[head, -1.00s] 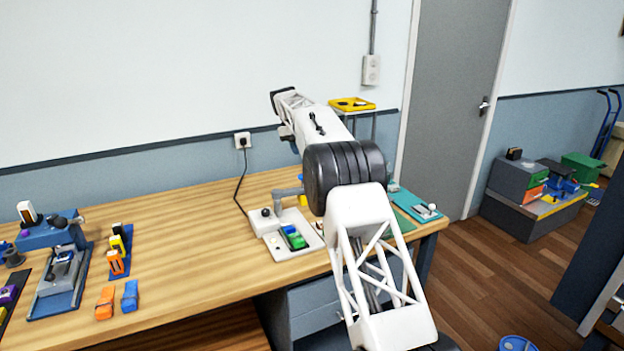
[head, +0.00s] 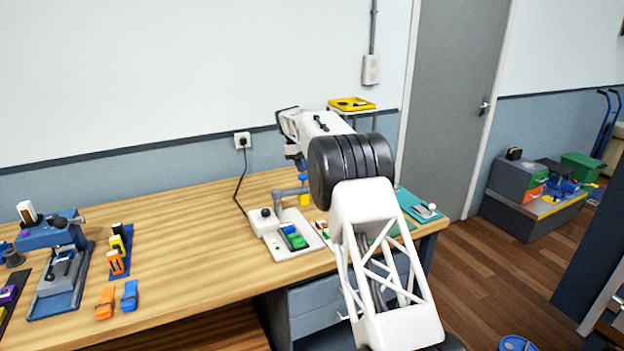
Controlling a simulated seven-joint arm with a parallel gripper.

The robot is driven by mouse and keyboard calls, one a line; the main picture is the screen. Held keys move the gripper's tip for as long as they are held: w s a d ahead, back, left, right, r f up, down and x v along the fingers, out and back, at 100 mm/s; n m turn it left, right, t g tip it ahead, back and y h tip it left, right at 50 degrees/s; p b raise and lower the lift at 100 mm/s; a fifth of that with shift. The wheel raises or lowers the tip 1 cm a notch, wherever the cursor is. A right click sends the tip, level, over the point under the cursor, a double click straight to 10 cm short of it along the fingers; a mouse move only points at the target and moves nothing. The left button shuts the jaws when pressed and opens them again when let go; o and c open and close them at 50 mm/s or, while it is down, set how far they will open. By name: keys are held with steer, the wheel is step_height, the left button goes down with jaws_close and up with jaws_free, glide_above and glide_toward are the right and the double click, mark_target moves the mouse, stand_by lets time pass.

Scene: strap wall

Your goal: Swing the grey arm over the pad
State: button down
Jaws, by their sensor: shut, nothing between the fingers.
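The grey arm (head: 290,192) sits on a short post at the back of a pale base plate (head: 283,253) on the bench. It points right, behind a green and blue block (head: 293,237) on that plate, not over it. I cannot tell for sure which part is the pad; the plate's front area lies open to view. My gripper (head: 300,163) shows only partly behind my arm, above and behind the grey arm's right end. It looks apart from it, shut and empty. The grey arm's right end is close to a blue-topped yellow piece (head: 304,198).
A teal mat (head: 418,207) lies at the bench's right end. A blue press (head: 57,240) and orange and blue blocks (head: 129,295) are at left. The bench middle is clear.

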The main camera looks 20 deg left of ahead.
steer(key=shift+s+d+f, duration=0.25)
steer(key=shift+d+f, duration=0.35)
steer(key=shift+d, duration=0.15)
steer(key=shift+s+d+f, duration=0.2)
steer(key=shift+d+f, duration=0.35)
steer(key=shift+d, duration=0.25)
steer(key=shift+s+d+f, duration=0.25)
steer(key=shift+d+f, duration=0.35)
steer(key=shift+d, duration=0.15)
steer(key=shift+s+d, duration=0.1)
steer(key=shift+d, duration=0.05)
steer(key=shift+s+d+m, duration=0.15)
steer(key=shift+m, duration=0.15)
